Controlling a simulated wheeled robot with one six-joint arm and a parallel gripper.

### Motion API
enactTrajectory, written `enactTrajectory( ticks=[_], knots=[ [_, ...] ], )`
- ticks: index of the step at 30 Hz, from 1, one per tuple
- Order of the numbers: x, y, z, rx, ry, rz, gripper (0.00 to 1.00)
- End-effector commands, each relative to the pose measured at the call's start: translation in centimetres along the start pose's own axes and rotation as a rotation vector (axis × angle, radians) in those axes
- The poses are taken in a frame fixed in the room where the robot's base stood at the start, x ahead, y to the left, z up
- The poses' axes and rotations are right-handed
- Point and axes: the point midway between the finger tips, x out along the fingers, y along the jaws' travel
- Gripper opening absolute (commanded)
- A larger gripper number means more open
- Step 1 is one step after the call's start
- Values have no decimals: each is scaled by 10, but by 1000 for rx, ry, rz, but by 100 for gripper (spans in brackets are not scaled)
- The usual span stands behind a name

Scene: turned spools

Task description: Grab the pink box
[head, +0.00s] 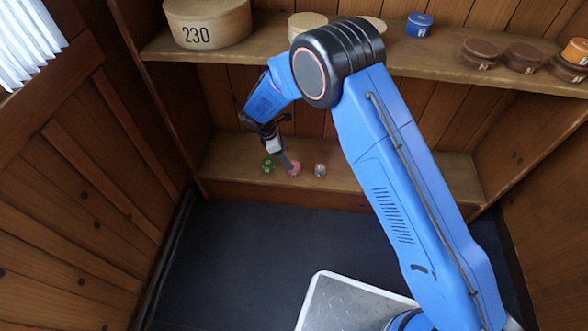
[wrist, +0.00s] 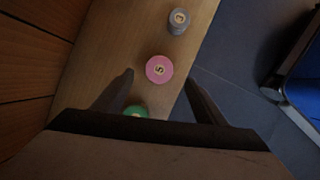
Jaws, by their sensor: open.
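The pink box (wrist: 159,69) is small and round, with a pale numbered label on top. It stands on the lower wooden shelf, between a green box and a grey one. In the head view the pink box (head: 295,168) is partly hidden by my gripper (head: 284,160), which reaches down close to it. In the wrist view my gripper (wrist: 160,82) is open, its two dark fingers pointing toward the pink box, one to each side. Nothing is between the fingertips that I can see as held. I cannot tell how high the fingertips are above the shelf.
A green box (head: 268,165) and a grey box (head: 320,170) flank the pink one. The green box (wrist: 136,111) shows near the fingers. The upper shelf (head: 270,45) overhangs, carrying a large box marked 230 (head: 208,24) and several smaller boxes. The lower shelf's right part is clear.

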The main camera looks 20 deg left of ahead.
Motion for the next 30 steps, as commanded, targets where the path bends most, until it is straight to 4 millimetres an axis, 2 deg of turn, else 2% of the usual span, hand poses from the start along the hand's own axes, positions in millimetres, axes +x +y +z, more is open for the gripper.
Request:
enactTrajectory(
  ticks=[1,6,14,25,30],
  knots=[
    [10,-1,0,0,-1,-2,66],
    [30,-1,0,-1,-1,-1,66],
    [42,0,-1,-1,0,-1,66],
    [86,1,-4,0,-1,-2,66],
    [89,1,-4,0,0,0,66]
  ],
)
